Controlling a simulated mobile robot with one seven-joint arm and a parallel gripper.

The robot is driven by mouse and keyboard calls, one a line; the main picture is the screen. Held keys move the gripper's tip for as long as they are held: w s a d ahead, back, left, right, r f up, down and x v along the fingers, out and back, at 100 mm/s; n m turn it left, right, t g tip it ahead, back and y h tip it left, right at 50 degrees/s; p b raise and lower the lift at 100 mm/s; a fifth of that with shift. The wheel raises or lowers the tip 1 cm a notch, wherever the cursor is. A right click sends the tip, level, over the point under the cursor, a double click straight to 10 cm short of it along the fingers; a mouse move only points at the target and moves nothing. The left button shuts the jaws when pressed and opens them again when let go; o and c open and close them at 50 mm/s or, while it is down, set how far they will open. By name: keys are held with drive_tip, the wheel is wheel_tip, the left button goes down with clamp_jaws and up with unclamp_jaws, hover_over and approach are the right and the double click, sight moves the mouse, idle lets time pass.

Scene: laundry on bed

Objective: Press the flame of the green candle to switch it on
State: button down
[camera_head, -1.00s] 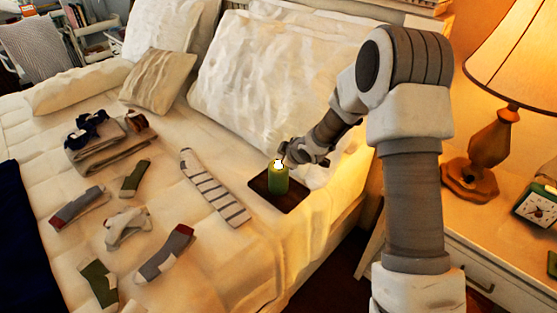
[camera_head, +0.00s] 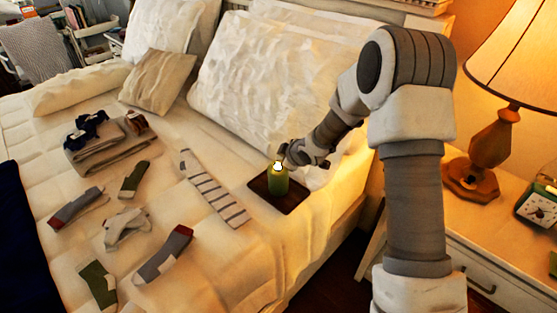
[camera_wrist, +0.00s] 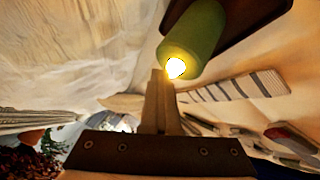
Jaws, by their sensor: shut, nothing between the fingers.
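The green candle (camera_head: 278,182) stands upright on a dark square tray (camera_head: 291,203) on the bed. Its small flame (camera_head: 278,165) glows white with a yellow rim. In the wrist view the candle (camera_wrist: 200,28) is at the top, and its flame (camera_wrist: 175,68) shines just right of the tips of my gripper (camera_wrist: 160,76). My gripper is shut and empty. In the head view my gripper (camera_head: 284,158) is at the candle's top, just behind the flame. The fingertips are very close to the flame; I cannot tell whether they touch it.
A striped sock (camera_head: 212,188) lies left of the tray, and several other socks and folded clothes (camera_head: 108,148) lie farther left. A large white pillow (camera_head: 270,75) rises behind the candle. A lit lamp (camera_head: 490,150) stands on the nightstand (camera_head: 490,250) at right.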

drive_tip(key=shift+s+f, duration=0.1)
wheel_tip(320, 180, up, 6)
drive_tip(key=p, duration=0.5)
drive_tip(key=shift+r, duration=0.2)
wheel_tip(320, 180, up, 13)
drive_tip(key=m+h+p, duration=0.1)
drive_tip(key=m+h, duration=0.2)
drive_tip(key=m, duration=0.1)
hover_over(281, 168)
drive_tip(key=s+d, duration=0.5)
drive_tip(key=d, duration=0.2)
drive_tip(key=s+d+r+m+h, duration=0.2)
drive_tip(key=s+d+r+m, duration=0.15)
drive_tip(key=s+r, duration=0.5)
drive_tip(key=s+r+m+g+p, duration=0.1)
drive_tip(key=s+r+m, duration=0.1)
drive_tip(key=s, duration=1)
drive_tip(key=s+d+r+m+g+p, duration=0.1)
drive_tip(key=s+r+m, duration=0.2)
drive_tip(key=s, duration=0.9)
drive_tip(key=shift+s+d+m+g+y, duration=0.3)
drive_tip(key=shift+m+y, duration=0.1)
drive_tip(key=shift+m, duration=0.55)
